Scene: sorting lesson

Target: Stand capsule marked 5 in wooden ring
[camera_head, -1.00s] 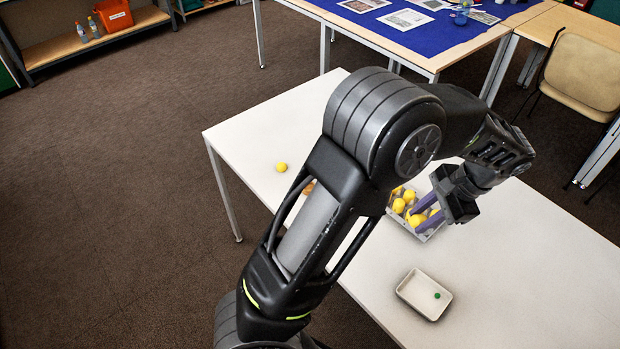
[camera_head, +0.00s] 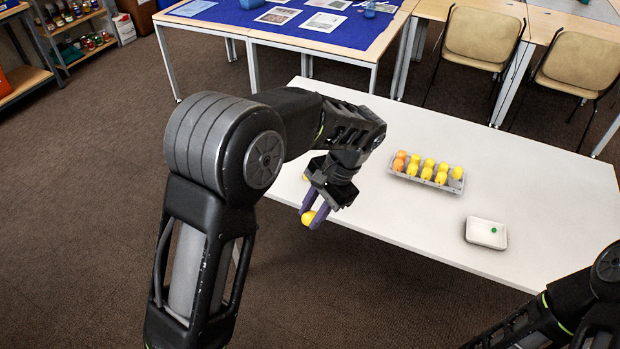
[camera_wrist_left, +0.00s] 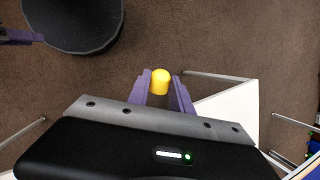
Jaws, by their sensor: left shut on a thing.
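My left gripper (camera_head: 312,208) is shut on a yellow capsule (camera_head: 308,218) near the left end of the white table (camera_head: 400,215). The capsule also shows between the purple fingers in the left wrist view (camera_wrist_left: 160,84), its rounded end uppermost in that picture. No number can be read on it. A bit of another yellow thing (camera_head: 306,178) shows beside the gripper, mostly hidden behind it. I cannot make out a wooden ring; the gripper and arm cover part of the table's left end.
A grey rack (camera_head: 425,182) with several yellow and orange capsules stands mid-table. A white tray (camera_head: 486,242) with a small green thing (camera_head: 493,230) lies to its right. The table between the left gripper and the rack is clear. Part of my right arm shows at lower right.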

